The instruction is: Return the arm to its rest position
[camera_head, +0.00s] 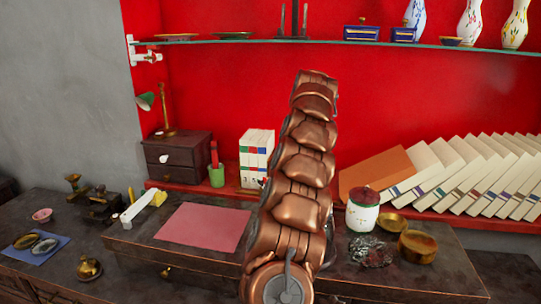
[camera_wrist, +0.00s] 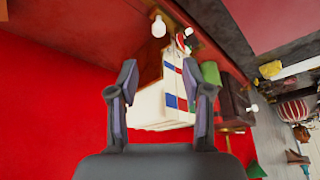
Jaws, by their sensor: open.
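My copper-coloured arm rises through the middle of the head view, in front of the red wall, and leans slightly to the right. My gripper is not seen clearly in the head view. In the wrist view my gripper (camera_wrist: 163,95) has its two dark fingers spread apart with nothing held between them. Beyond the fingers is a group of white binders (camera_wrist: 165,107) with coloured bands, which also shows in the head view (camera_head: 256,152) on the red ledge. A gap between fingers and binders cannot be measured here.
A glass shelf (camera_head: 230,42) with vases and boxes crosses behind my arm. A row of leaning books (camera_head: 460,175) fills the right. A white jar (camera_head: 362,212) and brass bowl (camera_head: 418,246) stand right of my arm. A pink sheet (camera_head: 203,226) lies left.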

